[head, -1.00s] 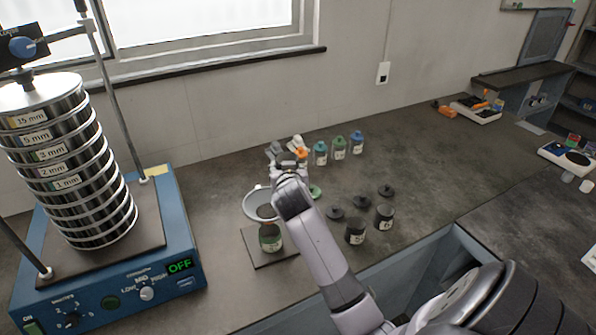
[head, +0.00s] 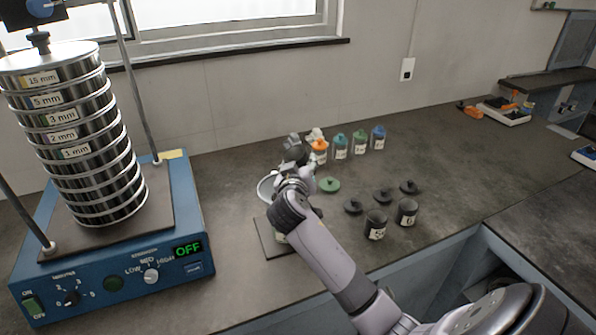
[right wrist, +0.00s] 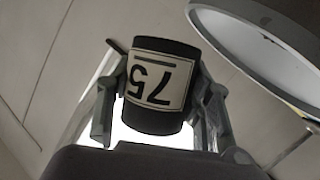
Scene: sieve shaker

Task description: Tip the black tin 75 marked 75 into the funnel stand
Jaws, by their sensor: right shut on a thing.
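My right gripper (head: 293,158) is just behind and above the funnel stand in the head view. In the right wrist view my right gripper (right wrist: 160,100) is shut on the black tin 75 (right wrist: 158,122), with a finger on each side. Its pale label shows 75 upside down in that picture. The tin is not clearly visible in the head view. The funnel rim (head: 265,188) shows left of my wrist; my arm hides most of the stand and the jar under it. The funnel (right wrist: 262,50) is at the upper right of the wrist view, apart from the tin. My left gripper is not in view.
Two black tins (head: 376,226) (head: 406,212) stand right of my arm, with several black lids (head: 382,195) behind. A green lid (head: 329,184) lies near the gripper. The sieve shaker (head: 110,270), reading OFF, fills the left.

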